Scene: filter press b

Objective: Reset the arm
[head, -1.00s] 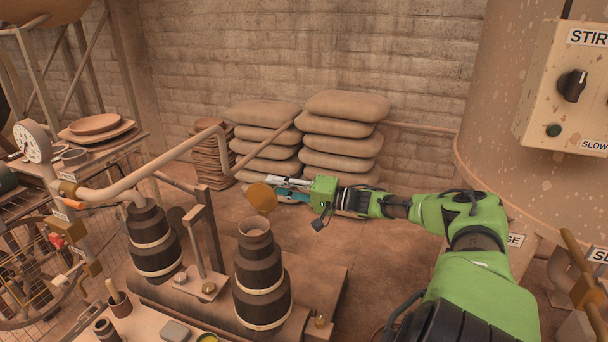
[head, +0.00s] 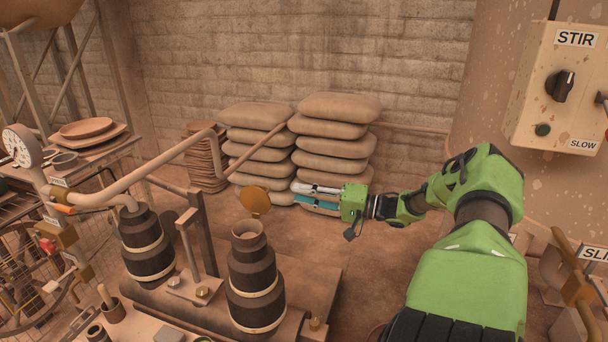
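My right arm comes in from the lower right, green with dark joints. Its gripper (head: 300,194) points left, in front of the stacked sacks, with one pale finger and one teal finger. The fingers lie close together in this view, and I cannot tell whether they are open or shut. Nothing shows between them. The gripper is to the right of a round yellow-orange disc (head: 254,201), with a gap between them in the picture. The disc stands just above a dark ringed pot (head: 256,278) with an open top. My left gripper is not in view.
A second dark ringed pot (head: 147,246) stands left, with a pipe (head: 150,176) above. A pressure gauge (head: 21,146) is far left. Stacked sacks (head: 335,130) stand by the wall. A STIR control box (head: 556,88) hangs at the upper right. Valve handles (head: 575,288) are at the lower right.

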